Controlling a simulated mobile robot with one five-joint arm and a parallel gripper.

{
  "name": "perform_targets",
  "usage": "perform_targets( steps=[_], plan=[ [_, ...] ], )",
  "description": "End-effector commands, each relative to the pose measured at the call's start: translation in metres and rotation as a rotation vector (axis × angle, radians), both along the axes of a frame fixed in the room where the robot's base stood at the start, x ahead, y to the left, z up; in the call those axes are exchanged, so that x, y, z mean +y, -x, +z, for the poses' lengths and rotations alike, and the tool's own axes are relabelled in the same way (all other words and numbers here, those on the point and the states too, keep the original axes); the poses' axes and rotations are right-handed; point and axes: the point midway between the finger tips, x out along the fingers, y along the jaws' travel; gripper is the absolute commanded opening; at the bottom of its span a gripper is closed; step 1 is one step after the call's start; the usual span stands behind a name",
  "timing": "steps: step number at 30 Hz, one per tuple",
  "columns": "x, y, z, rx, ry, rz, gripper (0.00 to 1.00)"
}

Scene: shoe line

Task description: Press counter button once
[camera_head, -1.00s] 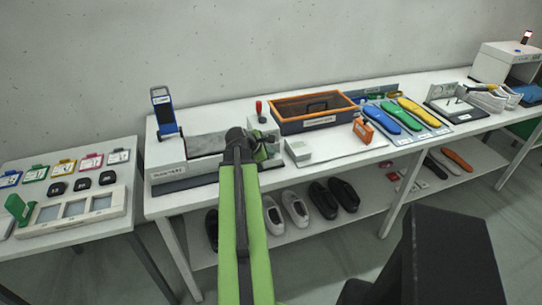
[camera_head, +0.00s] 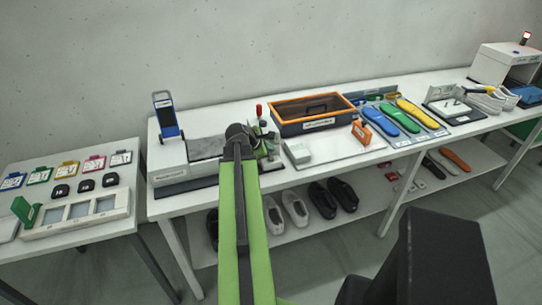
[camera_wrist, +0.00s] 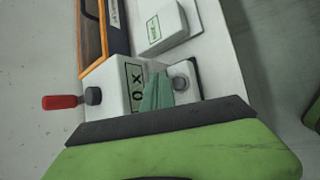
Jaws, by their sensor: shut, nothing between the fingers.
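A white box (camera_wrist: 105,80) with a black-on-green label, likely the counter, fills the middle of the wrist view. A round grey button (camera_wrist: 181,83) sits at its right side. A red-tipped lever (camera_wrist: 62,102) with a dark knob sticks out on its left; the red tip also shows in the head view (camera_head: 259,110). My gripper (camera_wrist: 158,93), with teal fingers, is shut and empty. Its tips appear just left of the button in the wrist view; whether they touch it I cannot tell. In the head view my gripper (camera_head: 268,143) and arm hide most of the box.
An orange-rimmed bin (camera_head: 312,125) stands to the right, behind a small white box (camera_head: 297,152). Coloured insoles (camera_head: 392,117) lie farther right. A lower shelf holds shoes.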

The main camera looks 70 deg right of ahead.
Motion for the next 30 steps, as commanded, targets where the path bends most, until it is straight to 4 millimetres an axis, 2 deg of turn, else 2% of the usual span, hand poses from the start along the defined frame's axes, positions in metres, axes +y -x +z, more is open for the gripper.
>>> perform_targets(
  steps=[1,9,30],
  plan=[
    [0.0,0.0,0.012,0.0,0.0,0.0,0.0],
    [0.0,0.0,0.037,0.0,0.0,0.0,0.0],
    [0.0,0.0,0.035,0.0,0.0,0.0,0.0]
  ],
)
